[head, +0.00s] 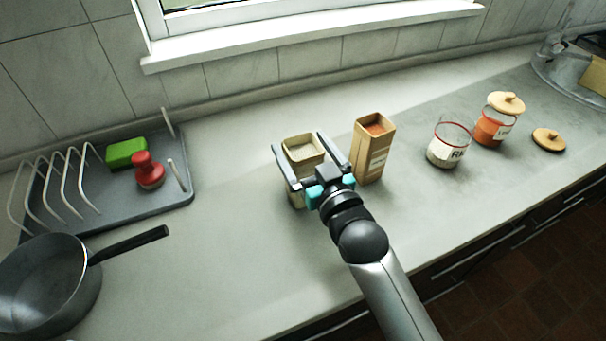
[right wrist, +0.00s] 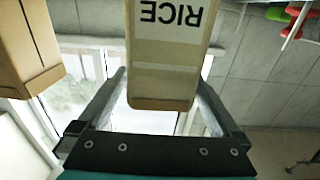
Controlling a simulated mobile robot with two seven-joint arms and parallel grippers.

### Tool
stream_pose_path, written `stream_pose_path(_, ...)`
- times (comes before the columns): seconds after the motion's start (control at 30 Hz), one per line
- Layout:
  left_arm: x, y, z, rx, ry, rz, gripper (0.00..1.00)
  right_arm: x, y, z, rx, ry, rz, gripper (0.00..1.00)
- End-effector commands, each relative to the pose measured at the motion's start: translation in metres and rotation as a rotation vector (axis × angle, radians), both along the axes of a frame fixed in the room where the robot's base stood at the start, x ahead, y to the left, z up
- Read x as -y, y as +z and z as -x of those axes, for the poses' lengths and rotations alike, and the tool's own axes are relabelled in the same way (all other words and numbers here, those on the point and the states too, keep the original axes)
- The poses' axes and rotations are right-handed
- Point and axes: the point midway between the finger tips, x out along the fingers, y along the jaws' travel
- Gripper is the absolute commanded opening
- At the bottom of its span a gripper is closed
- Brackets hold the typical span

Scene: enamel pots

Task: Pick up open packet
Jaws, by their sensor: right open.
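Two open tan packets stand upright on the counter. The left one (head: 304,153) has pale contents at its open top; in the right wrist view it shows as the packet labelled RICE (right wrist: 163,70). The other packet (head: 374,152), with orange contents, stands just right of it; a tan packet (right wrist: 25,50) also shows at the left of the right wrist view. My right gripper (head: 299,141) is open, with a finger on either side of the rice packet. Contact with the packet's sides cannot be told. The packet's lower part is partly hidden by the gripper.
A glass jar (head: 446,152) with white contents stands open at right, near a lidded jar (head: 490,131) and a loose wooden lid (head: 549,139). A grey drying rack (head: 120,205) holds a green sponge and red brush. A pan (head: 45,285) is at front left. Counter between is clear.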

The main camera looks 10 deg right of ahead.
Motion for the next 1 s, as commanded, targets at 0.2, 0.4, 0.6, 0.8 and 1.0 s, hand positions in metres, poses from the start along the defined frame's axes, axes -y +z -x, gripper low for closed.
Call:
stream_pose_path(0.2, -0.001, -0.005, 0.003, -0.005, 0.0, -0.001, 0.58, -0.006, 0.001, -0.024, 0.001, 0.0, 0.001, 1.0)
stream_pose_path(0.4, -0.001, -0.005, 0.005, -0.009, -0.001, -0.002, 0.58, -0.007, 0.001, -0.029, -0.001, 0.0, 0.0, 1.0)
stream_pose_path(0.6, -0.003, -0.005, 0.006, -0.009, -0.001, -0.004, 0.58, -0.007, 0.001, -0.028, -0.001, 0.0, 0.0, 0.93)
stream_pose_path(0.8, -0.003, -0.005, 0.006, -0.01, 0.0, -0.004, 0.58, -0.006, 0.001, -0.028, -0.001, 0.0, 0.0, 0.71)
stream_pose_path(1.0, -0.003, -0.005, 0.006, -0.01, 0.0, -0.004, 0.58, -0.006, 0.001, -0.028, -0.001, 0.0, 0.001, 0.48)
